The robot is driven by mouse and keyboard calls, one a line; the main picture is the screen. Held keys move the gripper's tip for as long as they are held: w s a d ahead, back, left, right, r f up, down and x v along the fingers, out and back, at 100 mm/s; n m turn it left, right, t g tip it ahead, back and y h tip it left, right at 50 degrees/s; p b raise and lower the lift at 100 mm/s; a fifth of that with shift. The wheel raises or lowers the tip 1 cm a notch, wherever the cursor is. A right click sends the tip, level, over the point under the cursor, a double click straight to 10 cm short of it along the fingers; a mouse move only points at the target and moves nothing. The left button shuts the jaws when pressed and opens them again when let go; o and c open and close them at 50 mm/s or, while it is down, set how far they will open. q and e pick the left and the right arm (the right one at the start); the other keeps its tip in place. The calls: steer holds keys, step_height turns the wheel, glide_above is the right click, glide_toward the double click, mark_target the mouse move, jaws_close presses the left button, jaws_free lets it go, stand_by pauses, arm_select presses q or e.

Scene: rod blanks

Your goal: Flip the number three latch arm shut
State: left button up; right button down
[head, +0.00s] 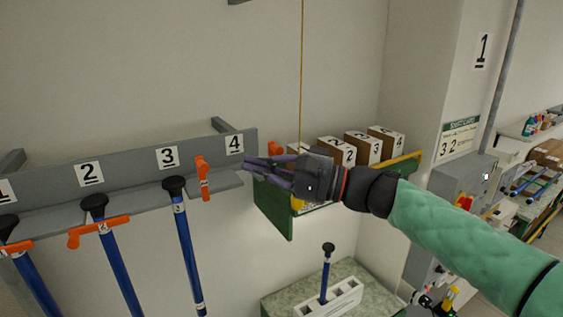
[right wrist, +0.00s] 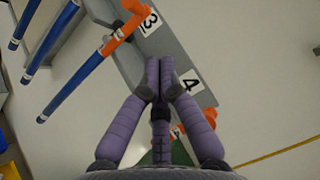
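The number three latch arm (head: 203,178) is orange and sits on the grey rack (head: 215,153), right of the "3" label. In the head view it points outward, beside the number three rod (head: 188,240) and not across it. The latch arm also shows in the right wrist view (right wrist: 118,32), at top left. My right gripper (head: 250,168) is in front of the rack near the "4" label, right of and apart from that latch arm. Its purple fingers are together and empty in the wrist view (right wrist: 159,65). My left gripper is not in view.
Blue rods hang at one and two, with the number two latch arm (head: 98,231) lying across its rod. A green shelf (head: 273,207) with numbered boxes (head: 362,147) is behind my right gripper. A white block (head: 328,298) below holds a short blue rod (head: 325,275).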

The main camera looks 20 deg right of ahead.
mark_target(205, 183)
steer(key=shift+s+a+r+p, duration=0.15)
steer(key=shift+a+p, duration=0.15)
steer(key=shift+a, duration=0.55)
steer(key=shift+w+a+r+p, duration=0.15)
steer(key=shift+a+p, duration=0.1)
steer(key=shift+a, duration=0.6)
steer(key=shift+s+a+r+p, duration=0.15)
steer(key=shift+a+p, duration=0.15)
steer(key=shift+a, duration=0.55)
steer(key=shift+d, duration=0.15)
